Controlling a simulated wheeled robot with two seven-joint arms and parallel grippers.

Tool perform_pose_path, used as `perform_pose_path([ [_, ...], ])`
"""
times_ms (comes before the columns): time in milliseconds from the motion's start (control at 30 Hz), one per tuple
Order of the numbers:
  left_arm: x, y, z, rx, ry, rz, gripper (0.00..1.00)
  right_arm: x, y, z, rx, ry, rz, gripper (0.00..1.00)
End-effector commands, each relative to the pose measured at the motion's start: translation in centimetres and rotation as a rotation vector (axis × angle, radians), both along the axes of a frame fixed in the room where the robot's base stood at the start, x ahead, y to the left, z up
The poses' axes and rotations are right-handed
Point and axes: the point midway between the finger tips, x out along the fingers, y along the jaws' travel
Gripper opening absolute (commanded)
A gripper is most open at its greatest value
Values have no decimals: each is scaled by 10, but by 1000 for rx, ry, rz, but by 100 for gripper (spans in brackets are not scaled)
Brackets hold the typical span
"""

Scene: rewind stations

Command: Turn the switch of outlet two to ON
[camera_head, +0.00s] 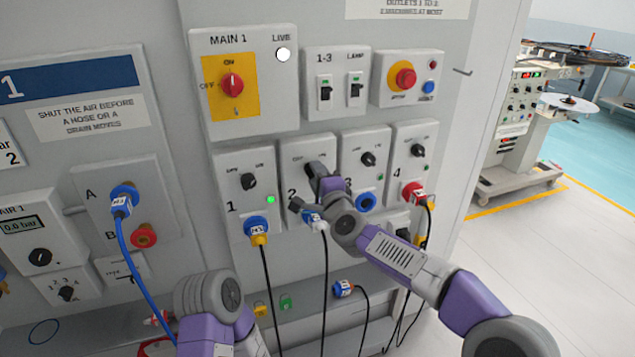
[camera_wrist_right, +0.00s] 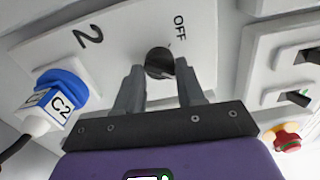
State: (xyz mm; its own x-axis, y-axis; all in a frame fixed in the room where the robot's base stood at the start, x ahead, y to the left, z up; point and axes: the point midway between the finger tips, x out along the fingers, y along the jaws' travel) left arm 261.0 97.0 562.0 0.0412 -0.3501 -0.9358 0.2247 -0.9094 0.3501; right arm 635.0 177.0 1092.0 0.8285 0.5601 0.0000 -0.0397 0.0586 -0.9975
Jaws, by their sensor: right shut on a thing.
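The outlet two panel (camera_head: 307,147) is a light grey box between outlets one and three. Its black round switch knob (camera_wrist_right: 158,62) sits between the fingertips of my right gripper (camera_wrist_right: 160,72), which is shut on it. An OFF mark shows beside the knob in the right wrist view; I cannot tell the knob's exact pointing. In the head view my right gripper (camera_head: 316,178) covers most of the knob and the panel's middle. A blue-and-white plug marked C2 (camera_wrist_right: 58,98) is in the outlet's socket. My left arm shows at the bottom left; its gripper does not.
Outlet one (camera_head: 243,190) has a lit green lamp and a yellow-and-blue plug. Outlet three's blue socket (camera_head: 365,202) is close beside my right wrist, and outlet four has a red plug (camera_head: 413,193). Cables hang below. The main switch box (camera_head: 262,112) is above.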

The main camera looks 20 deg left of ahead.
Motion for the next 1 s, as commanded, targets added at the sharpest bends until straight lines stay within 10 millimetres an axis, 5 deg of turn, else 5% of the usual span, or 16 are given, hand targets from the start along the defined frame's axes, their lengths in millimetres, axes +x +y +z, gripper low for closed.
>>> perform_pose_path([
  [900,0,0,-10,0,0,0,43,0,0,1,144,95,-1,8],
  [933,0,0,-10,0,0,0,43,0,0,1,144,95,-1,43],
  [1000,0,0,-10,0,0,0,43,0,0,0,144,95,-1,54],
])
